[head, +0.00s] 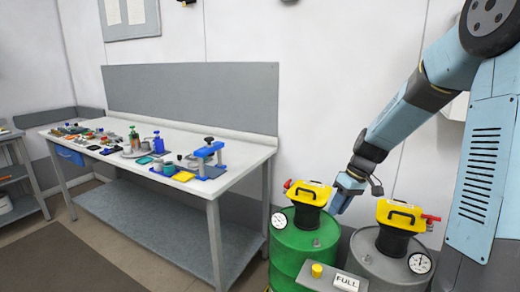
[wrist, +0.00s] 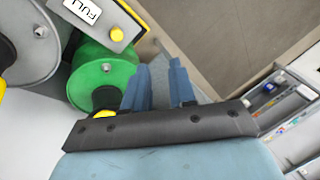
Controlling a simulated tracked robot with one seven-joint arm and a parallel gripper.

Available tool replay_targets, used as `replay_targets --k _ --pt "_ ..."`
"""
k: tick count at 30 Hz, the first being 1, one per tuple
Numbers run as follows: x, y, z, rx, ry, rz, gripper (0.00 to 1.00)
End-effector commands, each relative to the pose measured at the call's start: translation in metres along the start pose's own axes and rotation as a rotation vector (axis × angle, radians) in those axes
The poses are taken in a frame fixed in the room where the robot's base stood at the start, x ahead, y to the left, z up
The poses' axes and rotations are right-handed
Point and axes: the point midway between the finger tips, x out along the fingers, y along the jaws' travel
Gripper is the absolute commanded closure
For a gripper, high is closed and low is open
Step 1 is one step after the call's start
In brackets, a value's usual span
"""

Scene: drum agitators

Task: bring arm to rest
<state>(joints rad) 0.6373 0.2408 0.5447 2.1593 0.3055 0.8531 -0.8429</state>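My arm reaches down from the upper right in the head view. My gripper (head: 343,195) hangs beside the yellow-topped agitator (head: 308,193) of the green drum (head: 297,248), on its right. In the wrist view the two blue fingers of my gripper (wrist: 160,72) stand apart with nothing between them. A second yellow-topped agitator (head: 402,213) stands on the grey drum (head: 372,264), right of my gripper. The green drum (wrist: 112,72) shows behind the fingers in the wrist view; I cannot tell the exact clearance.
A panel with a yellow button (head: 317,270) and a FULL label (head: 345,283) stands before the drums. A long workbench (head: 207,185) with tools and small parts is at the left. A shelf rack (head: 20,180) stands far left. Floor before the bench is clear.

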Motion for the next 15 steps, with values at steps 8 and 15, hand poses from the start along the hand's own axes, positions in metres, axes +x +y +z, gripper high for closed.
replay_targets --k 8,15 --pt "-0.041 -0.042 0.023 0.073 -0.020 0.169 0.75" --pt "-0.076 -0.078 0.048 0.145 0.014 0.295 0.75"
